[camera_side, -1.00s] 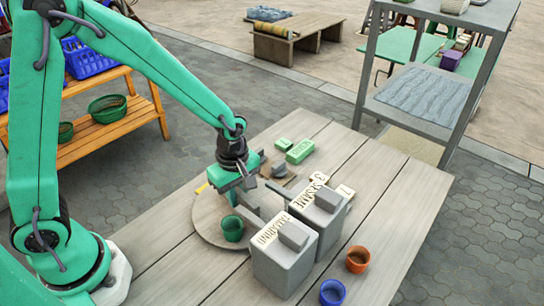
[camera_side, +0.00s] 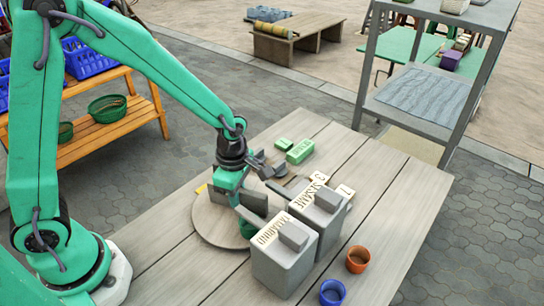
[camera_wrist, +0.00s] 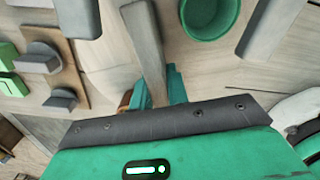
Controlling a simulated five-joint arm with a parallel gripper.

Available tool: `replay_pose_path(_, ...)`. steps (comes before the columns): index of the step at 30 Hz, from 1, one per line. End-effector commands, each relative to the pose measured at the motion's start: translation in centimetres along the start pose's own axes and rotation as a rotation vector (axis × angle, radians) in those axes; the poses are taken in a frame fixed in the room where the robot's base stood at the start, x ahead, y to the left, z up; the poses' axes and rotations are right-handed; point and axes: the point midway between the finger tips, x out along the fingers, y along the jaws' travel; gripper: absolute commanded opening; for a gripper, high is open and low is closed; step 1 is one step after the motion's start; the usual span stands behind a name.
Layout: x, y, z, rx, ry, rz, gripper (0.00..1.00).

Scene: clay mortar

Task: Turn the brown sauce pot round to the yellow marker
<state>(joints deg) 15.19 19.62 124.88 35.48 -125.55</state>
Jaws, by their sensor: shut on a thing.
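The round wooden turntable (camera_side: 212,222) lies flat on the table, with my gripper (camera_side: 240,203) over its middle. My gripper seems shut on the turntable's upright grey bar (camera_wrist: 146,45); the contact is partly hidden. A green pot (camera_wrist: 208,14) stands on the turntable, largely behind my gripper in the side view. A brown sliver (camera_wrist: 125,100) beside my fingers may be the brown sauce pot; the rest is hidden. The yellow marker (camera_side: 201,188) shows at the turntable's far left edge.
Two grey lidded boxes, tamarind (camera_side: 284,258) and sesame (camera_side: 322,212), stand close to the turntable's right. An orange-brown pot (camera_side: 357,259) and a blue pot (camera_side: 332,292) stand right of them. Green blocks (camera_side: 300,151) lie behind. The table's near left is clear.

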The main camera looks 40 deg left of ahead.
Motion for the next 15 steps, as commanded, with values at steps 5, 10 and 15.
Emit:
replay_pose_path(5, -0.20, 0.06, -0.04, -0.090, 0.000, 0.001, 0.00)
replay_pose_path(10, -0.20, 0.06, -0.05, -0.174, 0.000, 0.001, 0.00)
replay_pose_path(15, -0.20, 0.06, -0.05, -0.258, 0.000, 0.001, 0.00)
